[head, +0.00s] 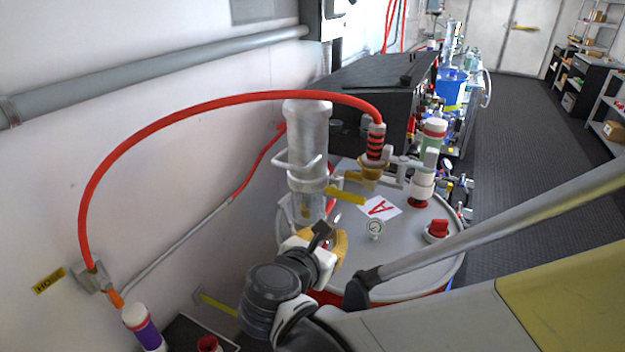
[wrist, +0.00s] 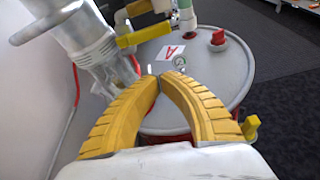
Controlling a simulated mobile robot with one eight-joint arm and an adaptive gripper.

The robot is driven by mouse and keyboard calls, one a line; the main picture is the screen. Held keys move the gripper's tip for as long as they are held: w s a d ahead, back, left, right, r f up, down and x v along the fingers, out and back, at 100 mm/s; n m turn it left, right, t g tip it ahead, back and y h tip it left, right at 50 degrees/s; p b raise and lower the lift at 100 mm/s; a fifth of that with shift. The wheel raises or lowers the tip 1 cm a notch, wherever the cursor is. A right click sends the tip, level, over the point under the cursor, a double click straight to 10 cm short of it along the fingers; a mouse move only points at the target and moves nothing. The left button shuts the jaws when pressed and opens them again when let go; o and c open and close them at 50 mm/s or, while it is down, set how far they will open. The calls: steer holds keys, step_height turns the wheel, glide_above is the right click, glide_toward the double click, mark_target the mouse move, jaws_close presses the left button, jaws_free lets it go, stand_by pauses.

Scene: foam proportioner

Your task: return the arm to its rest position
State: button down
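My arm reaches out from the lower right in the head view, and its yellow-fingered gripper (head: 338,247) hangs in front of the drum. In the wrist view my gripper (wrist: 159,78) has its two ribbed fingers curving together until the tips meet, with nothing seen between them. The grey drum (head: 400,270) stands beyond the gripper; its lid also shows in the wrist view (wrist: 225,75). The gripper's contact with these things cannot be judged.
A red hose (head: 185,115) arches from the wall to a brass fitting (head: 372,172). A yellow lever (head: 345,196), a gauge (head: 376,227) and a red cap (head: 438,228) are at the drum top. A purple-banded bottle (head: 143,328) stands lower left. Open dark floor (head: 515,130) lies right.

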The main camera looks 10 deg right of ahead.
steer(key=s+d+f+m+g+y+b, duration=0.1)
steer(key=s+m, duration=0.5)
steer(key=m, duration=0.8)
steer(key=s+d+f+m+g+y+b, duration=0.2)
steer(key=s+d+m+y, duration=0.3)
steer(key=m, duration=0.8)
steer(key=shift+s+d+f+m+g+y, duration=0.15)
steer(key=shift+s+f+m+g+y, duration=0.25)
steer(key=shift+s+f+g+y, duration=0.45)
